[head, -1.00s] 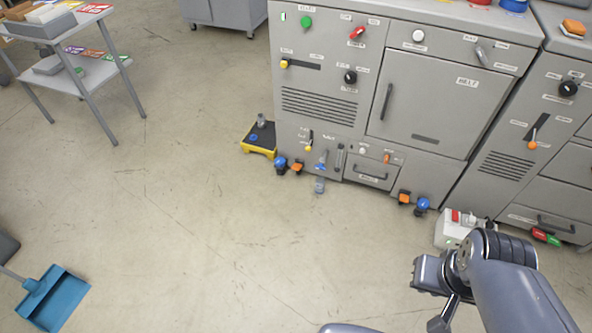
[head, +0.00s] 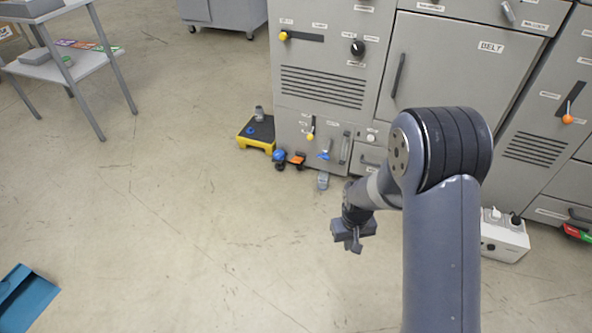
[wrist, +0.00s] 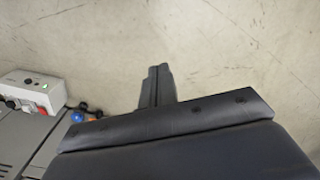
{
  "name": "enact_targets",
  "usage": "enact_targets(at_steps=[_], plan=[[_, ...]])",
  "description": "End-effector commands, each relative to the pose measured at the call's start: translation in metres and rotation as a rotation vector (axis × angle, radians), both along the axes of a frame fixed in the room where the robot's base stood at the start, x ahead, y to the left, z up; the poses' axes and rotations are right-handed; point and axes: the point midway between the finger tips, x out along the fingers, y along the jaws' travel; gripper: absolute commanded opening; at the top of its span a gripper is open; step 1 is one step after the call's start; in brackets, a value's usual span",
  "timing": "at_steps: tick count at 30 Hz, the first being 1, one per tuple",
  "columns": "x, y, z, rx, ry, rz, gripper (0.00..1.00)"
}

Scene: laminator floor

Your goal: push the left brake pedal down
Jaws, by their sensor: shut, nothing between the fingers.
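At the foot of the grey machine's left part, a blue-topped pedal (head: 279,156) and an orange pedal (head: 298,158) stick out side by side just above the floor. I cannot tell from the frames which of them is the brake. My gripper (head: 354,246) is shut and empty, pointing down over open floor to the right of and nearer than these pedals, touching neither. Its closed fingers (wrist: 157,85) also show over bare floor in the wrist view. My arm hides the machine's lower right in the head view. A blue knob (wrist: 77,117) shows in the wrist view.
A yellow-edged black step (head: 257,133) stands left of the pedals. A small grey object (head: 323,181) is near the floor right of them. A white box (head: 503,236) stands at right, a blue dustpan (head: 25,298) at lower left. The middle floor is clear.

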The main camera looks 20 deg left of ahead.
Motion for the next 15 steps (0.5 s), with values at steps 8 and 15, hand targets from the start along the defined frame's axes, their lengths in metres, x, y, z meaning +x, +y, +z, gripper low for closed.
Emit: enact_targets(at_steps=[8,15], plan=[[-0.011,0.049,-0.184,-0.031,0.050,0.141,0.00],[-0.025,0.065,-0.258,-0.043,0.068,0.202,0.00]])
